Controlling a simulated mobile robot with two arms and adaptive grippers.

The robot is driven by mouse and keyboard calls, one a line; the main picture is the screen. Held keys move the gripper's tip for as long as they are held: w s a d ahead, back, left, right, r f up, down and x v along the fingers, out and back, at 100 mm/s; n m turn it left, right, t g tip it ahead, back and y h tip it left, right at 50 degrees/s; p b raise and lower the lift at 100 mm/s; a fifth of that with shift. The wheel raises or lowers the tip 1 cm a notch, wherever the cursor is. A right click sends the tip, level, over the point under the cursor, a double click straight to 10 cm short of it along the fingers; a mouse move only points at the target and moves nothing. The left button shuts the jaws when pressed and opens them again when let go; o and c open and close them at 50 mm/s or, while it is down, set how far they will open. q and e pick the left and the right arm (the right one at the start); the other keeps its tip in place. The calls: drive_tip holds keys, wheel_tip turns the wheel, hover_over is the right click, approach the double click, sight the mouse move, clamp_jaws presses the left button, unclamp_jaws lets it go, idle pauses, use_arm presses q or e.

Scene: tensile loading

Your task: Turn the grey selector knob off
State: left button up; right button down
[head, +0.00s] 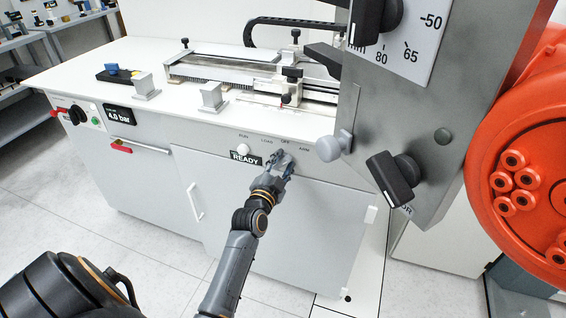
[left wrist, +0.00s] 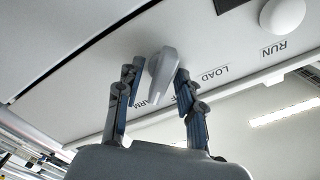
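The grey selector knob (left wrist: 163,72) sticks out of the cabinet front in the left wrist view. It is a long, tapered handle. Its narrow end lies near the ARM label; the OFF label beside it is partly hidden by a finger. My left gripper (left wrist: 160,68) has one finger on each side of the knob, with narrow gaps showing, so it looks open around it. In the head view my left gripper (head: 283,162) is at the panel below the labels and hides most of the knob. My right gripper is not in view.
A READY display (head: 245,158) and a white round button (head: 243,149) sit left of the gripper. A grey column with a black knob (head: 393,178) and an orange wheel (head: 520,165) stand close on the right. A white door handle (head: 194,202) is lower left.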

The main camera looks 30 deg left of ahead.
use_arm(q)
drive_tip(key=shift+w, duration=0.1)
clamp_jaws()
